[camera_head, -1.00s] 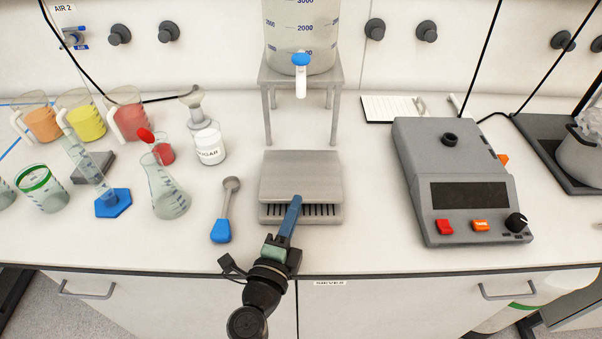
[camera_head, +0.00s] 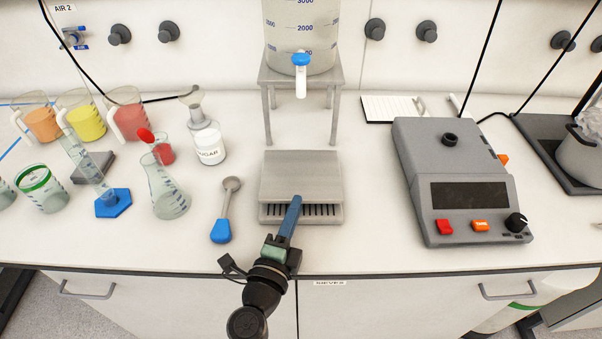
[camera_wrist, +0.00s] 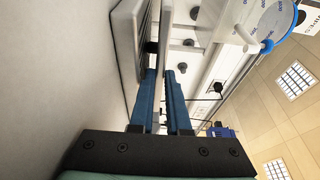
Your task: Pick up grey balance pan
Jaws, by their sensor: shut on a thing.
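The grey balance pan (camera_head: 300,172) is a flat square metal plate at the middle of the bench in the head view. It lies over a grey slotted tray (camera_head: 328,218), whose front shows below it. My gripper (camera_head: 297,202) reaches in from the front with its blue fingers at the pan's front edge. In the wrist view the pan (camera_wrist: 154,25) is seen edge-on, running down to between the fingers (camera_wrist: 160,78). My gripper is shut on this edge. The exact contact is partly hidden by the fingers.
A metal stand (camera_head: 304,82) with a water container is behind the pan. The balance base (camera_head: 450,165), without a pan on its black post, stands to the right.

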